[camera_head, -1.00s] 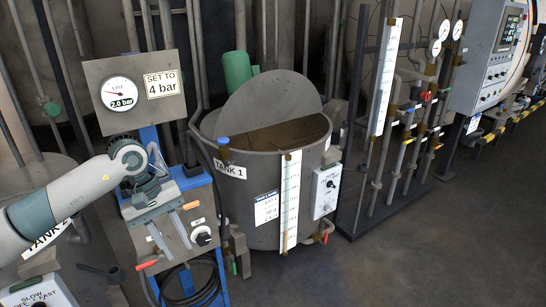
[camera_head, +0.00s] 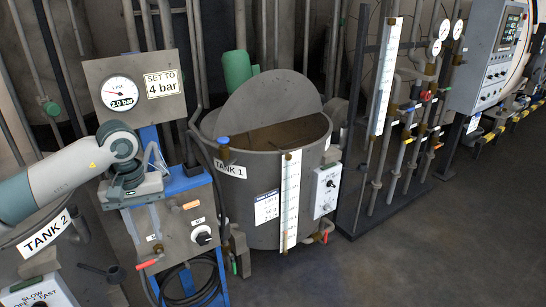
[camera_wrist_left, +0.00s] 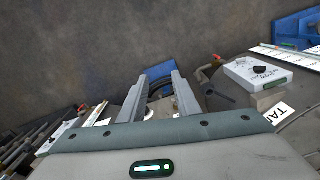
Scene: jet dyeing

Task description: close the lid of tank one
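Tank one (camera_head: 260,205) is a grey round vat marked TANK 1 in the middle of the head view. Its grey half-round lid (camera_head: 268,97) stands raised at the back, and brown liquid shows through the open front half of the top. My left gripper (camera_head: 143,224) is left of the tank, in front of the blue-framed gauge stand, pointing down and well apart from the lid. In the left wrist view its two fingers (camera_wrist_left: 157,84) are spread with nothing held between them. My right gripper is not in view.
The gauge stand (camera_head: 112,70), with its SET TO 4 bar sign, is close behind my left arm. A white scale (camera_head: 291,200) and control box (camera_head: 326,190) are on the tank's front. Pipes stand behind and right. Floor at lower right is clear.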

